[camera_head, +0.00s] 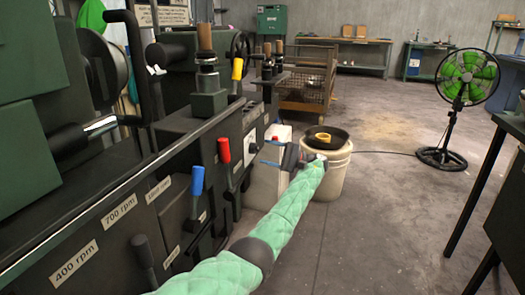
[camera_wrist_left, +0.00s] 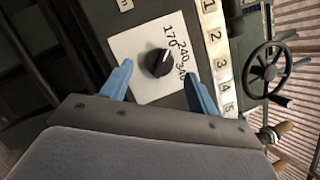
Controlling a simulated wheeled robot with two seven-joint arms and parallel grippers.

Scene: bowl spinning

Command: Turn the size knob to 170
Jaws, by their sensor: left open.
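The size knob (camera_wrist_left: 157,63) is a round black dial on a white plate (camera_wrist_left: 152,86) in the left wrist view. The numbers 170, 240 and 340 are printed beside it. A light mark shows on the knob's upper right side, towards the numbers; which number it meets I cannot tell exactly. My left gripper (camera_wrist_left: 158,70) is open, with one blue finger on each side of the knob and visible gaps between. My right gripper is not in view.
The green-black lathe (camera_head: 130,175) with red and blue levers fills the left. A white bucket (camera_head: 327,177) and a pale container (camera_head: 262,185) stand by the gripper. A numbered strip (camera_wrist_left: 217,55) and a handwheel (camera_wrist_left: 265,70) lie right of the knob. The floor at right is mostly clear.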

